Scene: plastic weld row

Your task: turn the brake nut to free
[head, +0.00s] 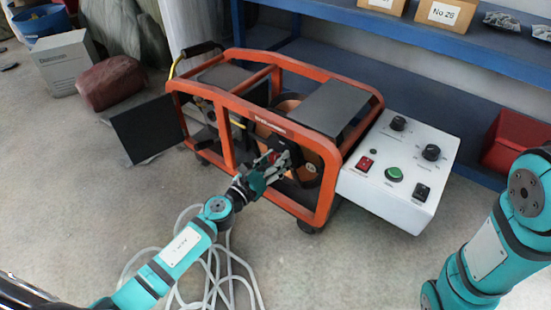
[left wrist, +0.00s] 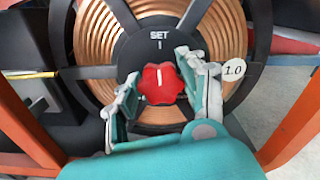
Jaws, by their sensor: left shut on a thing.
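The brake nut (left wrist: 161,84) is a red lobed knob at the centre of the black hub, seen in the left wrist view. A white line on it points up toward the hub's "SET" lettering and mark. The hub (left wrist: 158,48) sits in front of a copper-coloured wire spool (left wrist: 92,30) with black spokes. My left gripper (head: 272,160) reaches into the orange frame from the front, its fingers on both sides of the nut and shut on it. In the head view the fingers mostly cover the nut. My right arm shows at the right edge, but its gripper is out of view.
The orange tube frame (head: 228,140) surrounds the spool, with bars close to my left arm. A white control box (head: 400,165) with knobs and a green button stands at its right. Pale hose (head: 215,265) lies on the floor below. Blue shelving (head: 400,95) stands behind.

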